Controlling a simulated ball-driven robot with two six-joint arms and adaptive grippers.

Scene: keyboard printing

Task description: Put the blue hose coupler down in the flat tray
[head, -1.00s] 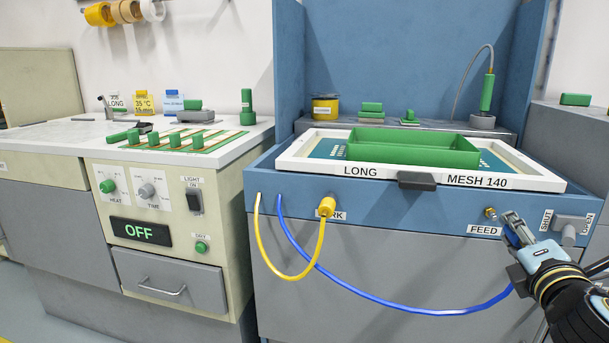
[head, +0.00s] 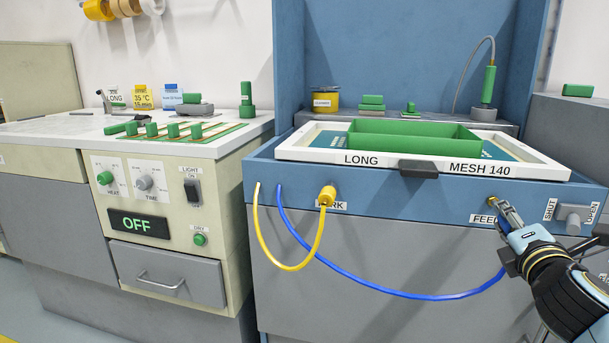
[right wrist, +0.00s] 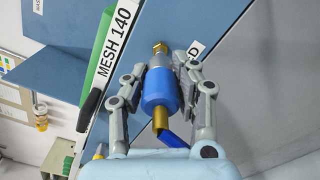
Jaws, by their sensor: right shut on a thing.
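The blue hose coupler (right wrist: 157,90) is between the two fingers of my right gripper (right wrist: 160,88), which is shut on it. In the head view my right gripper (head: 508,216) is at the FEED label on the blue front, and its fingers mostly hide the coupler. The coupler's grey front end points at the brass fitting (right wrist: 160,47) and is at or very close to it; I cannot tell if they are joined. The blue hose (head: 400,292) hangs in a loop to the gripper. A green shallow tray (head: 415,146) lies on the white screen frame. My left gripper is out of view.
A yellow coupler (head: 326,196) with a yellow hose sits on the left fitting. A grey SHUT/OPEN valve knob (head: 573,218) is right of my gripper. A dark handle (head: 417,168) sticks out from the frame's front edge.

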